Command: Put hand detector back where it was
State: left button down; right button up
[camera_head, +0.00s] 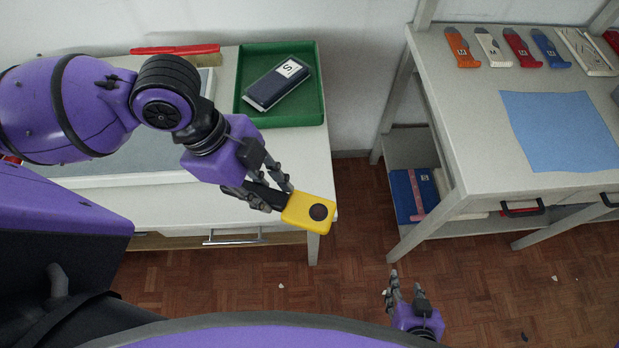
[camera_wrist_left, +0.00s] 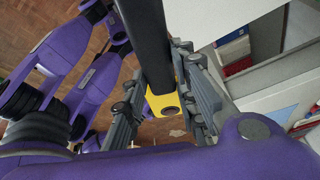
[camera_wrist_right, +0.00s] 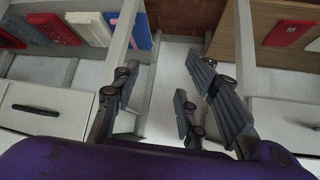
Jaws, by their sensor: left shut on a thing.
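The hand detector has a yellow head (camera_head: 308,212) with a dark round spot and a black handle (camera_head: 268,196). My left gripper (camera_head: 270,194) is shut on the black handle, and the yellow head sticks out past the fingers by the front right corner of the left table. In the left wrist view the black handle (camera_wrist_left: 148,45) runs between the fingers, with the yellow head (camera_wrist_left: 166,103) beyond it. My right gripper (camera_head: 404,286) is low over the floor at the bottom; in the right wrist view its fingers (camera_wrist_right: 175,100) are apart with nothing between them.
The left table (camera_head: 180,215) bears a green tray (camera_head: 243,115) with a dark folded item (camera_head: 277,84) labelled S. The right table (camera_head: 470,150) holds a blue cloth (camera_head: 562,130) and several coloured tools (camera_head: 463,48). A floor gap (camera_head: 360,200) separates the tables.

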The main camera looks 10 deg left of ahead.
pick_arm(q)
jog(key=shift+d+f, duration=0.1)
jog(key=w+f+b, duration=0.1)
jog(key=w+f, duration=0.2)
jog(key=w, duration=0.1)
jog(key=w+f+b, duration=0.2)
jog(key=w+f, duration=0.1)
jog(key=w, duration=0.1)
jog(key=w+f+b, duration=0.1)
jog(key=w+f, duration=0.1)
jog(key=w, duration=0.3)
jog(key=shift+f, duration=0.4)
jog(key=shift+w+f, duration=0.45)
jog(key=shift+f, duration=0.05)
jog(key=f, duration=0.2)
jog(key=shift+a+f+b, duration=0.2)
jog(key=shift+f+b, duration=0.1)
jog(key=shift+b, duration=0.05)
jog(key=shift+f, duration=0.2)
pick_arm(e)
jog(key=shift+g, duration=0.3)
jog(key=s+f, duration=0.1)
jog(key=d+f, duration=0.1)
jog(key=f, duration=0.1)
jog(key=s+f, duration=0.1)
jog(key=f, duration=0.1)
jog(key=shift+s+d, duration=0.35)
